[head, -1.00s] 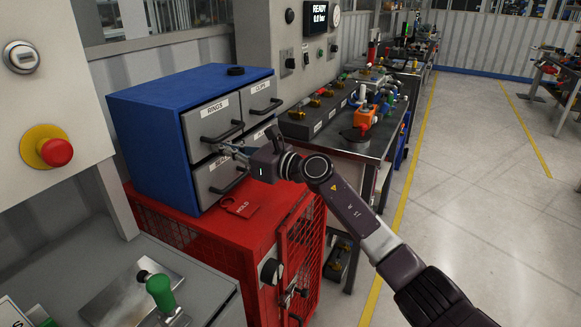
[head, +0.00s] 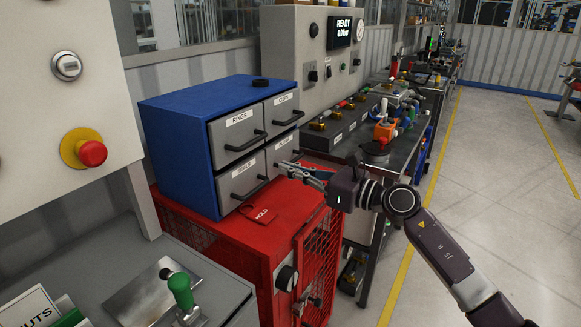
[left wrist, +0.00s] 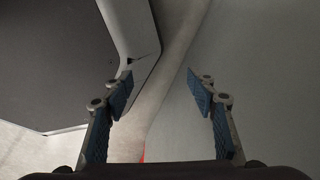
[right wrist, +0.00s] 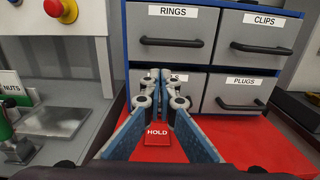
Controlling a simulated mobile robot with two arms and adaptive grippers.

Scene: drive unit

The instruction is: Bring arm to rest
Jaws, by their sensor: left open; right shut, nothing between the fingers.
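My right gripper (head: 287,166) is shut and empty, level with the lower drawers of a blue cabinet (head: 173,150). In the right wrist view its closed fingers (right wrist: 157,76) cover part of the lower left drawer's label. They look clear of the handles. My right arm reaches in from the lower right of the head view. My left gripper (left wrist: 161,88) is open and empty in the left wrist view, over plain grey surfaces. The left arm does not show in the head view.
The cabinet, its drawers looking shut, stands on a red cage (head: 225,235) with a HOLD tag (head: 262,215). At left are a red button (head: 92,153) and a green-knobbed lever (head: 180,287). A workbench (head: 385,165) stands behind my right gripper. The floor at right is clear.

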